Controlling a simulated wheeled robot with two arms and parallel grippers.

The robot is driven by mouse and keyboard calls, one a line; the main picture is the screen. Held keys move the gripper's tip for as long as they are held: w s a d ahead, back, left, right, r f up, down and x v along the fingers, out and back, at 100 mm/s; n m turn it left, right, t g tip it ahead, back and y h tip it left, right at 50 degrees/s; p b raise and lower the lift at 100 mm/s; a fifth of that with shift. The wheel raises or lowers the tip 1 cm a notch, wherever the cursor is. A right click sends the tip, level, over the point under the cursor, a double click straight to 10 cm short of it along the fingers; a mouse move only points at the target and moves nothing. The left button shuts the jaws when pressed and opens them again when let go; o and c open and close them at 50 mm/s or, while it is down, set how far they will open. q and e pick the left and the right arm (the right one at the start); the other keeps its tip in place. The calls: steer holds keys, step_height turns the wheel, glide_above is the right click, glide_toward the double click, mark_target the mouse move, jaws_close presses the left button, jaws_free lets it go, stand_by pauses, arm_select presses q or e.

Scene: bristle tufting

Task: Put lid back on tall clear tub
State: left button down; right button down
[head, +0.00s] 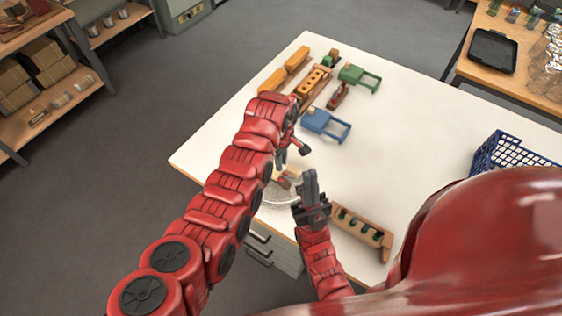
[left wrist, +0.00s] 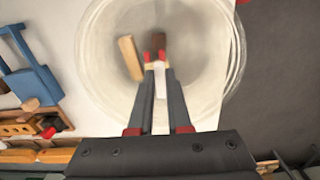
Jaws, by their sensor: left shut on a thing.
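The tall clear tub (head: 281,216) stands at the table's front edge, partly hidden by my left arm. In the left wrist view, clear round rims (left wrist: 233,60) overlap, so lid and tub are hard to tell apart. My left gripper (head: 292,160) is over the tub, its fingers (left wrist: 156,62) close together at the middle of the clear circle, shut on what looks like the clear lid's centre. A tan block (left wrist: 130,58) and a dark brown piece (left wrist: 158,41) show within the circle. My right gripper (head: 309,180) is beside the tub's right side; its finger gap is unclear.
Wooden toy vehicles and a blue piece (head: 326,123) lie farther back on the white table (head: 420,140). A wooden rack (head: 360,230) stands at the front, right of my right gripper. A blue crate (head: 510,153) is at the right. The table's middle right is clear.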

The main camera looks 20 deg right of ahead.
stand_by(0.3)
arm_select(q)
steer(key=shift+c, duration=1.5)
jaws_free()
steer(key=shift+r, duration=0.1)
steer(key=shift+r+p, duration=0.35)
steer(key=shift+r, duration=3.05)
steer(key=shift+c, duration=0.2)
jaws_close()
